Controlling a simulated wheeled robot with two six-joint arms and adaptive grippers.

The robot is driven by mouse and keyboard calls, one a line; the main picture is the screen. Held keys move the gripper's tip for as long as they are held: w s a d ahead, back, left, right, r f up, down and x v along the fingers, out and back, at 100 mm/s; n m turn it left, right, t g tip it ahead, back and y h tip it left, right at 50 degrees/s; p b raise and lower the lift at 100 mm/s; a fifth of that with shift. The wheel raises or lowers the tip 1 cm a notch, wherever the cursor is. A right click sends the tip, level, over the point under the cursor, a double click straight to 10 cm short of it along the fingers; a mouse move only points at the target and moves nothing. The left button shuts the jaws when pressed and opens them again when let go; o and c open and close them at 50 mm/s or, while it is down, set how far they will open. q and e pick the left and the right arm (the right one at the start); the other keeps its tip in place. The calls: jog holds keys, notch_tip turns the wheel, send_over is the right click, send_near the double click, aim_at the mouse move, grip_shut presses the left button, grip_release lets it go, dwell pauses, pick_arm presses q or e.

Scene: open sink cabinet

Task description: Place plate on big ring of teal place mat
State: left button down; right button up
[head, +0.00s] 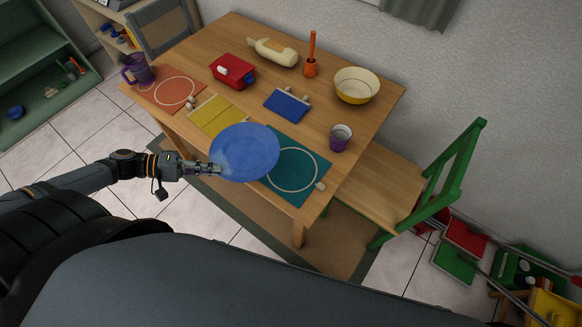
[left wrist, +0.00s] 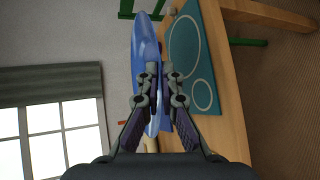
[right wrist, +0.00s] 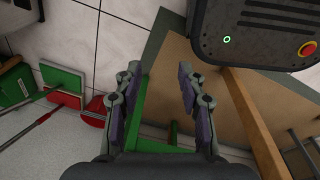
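The blue plate (head: 246,152) is held by its left edge in my left gripper (head: 214,169). In the head view it overlaps the left part of the teal place mat (head: 311,187). The left wrist view shows the plate (left wrist: 145,62) edge-on between the fingers of the left gripper (left wrist: 160,82), apart from the mat (left wrist: 207,62) beside it. The mat's big ring (head: 315,170) is partly covered by the plate in the head view; the left wrist view shows the big ring and a small ring. My right gripper (right wrist: 158,80) is open and empty, above the floor side.
The wooden table (head: 232,40) also carries a purple cup (head: 340,138) beyond the mat, a yellow bowl (head: 355,85), a blue cloth-like item (head: 287,104), a red box (head: 232,70) and a yellow mat (head: 217,115). A green chair (head: 440,185) stands at the right.

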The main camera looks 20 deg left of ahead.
pick_arm(q)
jog(key=b, duration=1.1)
send_over(266, 186)
jog(key=s+a, duration=0.2)
jog(key=a, duration=0.2)
notch_tip(266, 186, down, 6)
jog(key=shift+a+r, duration=0.1)
jog(key=shift+r, duration=0.1)
jog(key=d+f+b, duration=0.1)
jog(key=b, duration=0.1)
jog(key=w+d+f+b, duration=0.1)
jog(key=b, duration=0.1)
jog(key=d+f+b, duration=0.1)
jog(key=f+b, duration=0.1)
jog(key=shift+w+d+b, duration=0.2)
jog(key=shift+w+b, duration=0.1)
jog(key=shift+w+d, duration=0.1)
jog(key=shift+d, duration=0.1)
jog(key=f+b, duration=0.2)
jog(key=b, duration=0.1)
jog(key=f+b, duration=0.1)
jog(key=f, duration=0.1)
jog(key=shift+w+d, duration=0.15)
jog(key=shift+d, duration=0.1)
jog(key=shift+r, duration=0.3)
jog(key=c, duration=1.8)
grip_release()
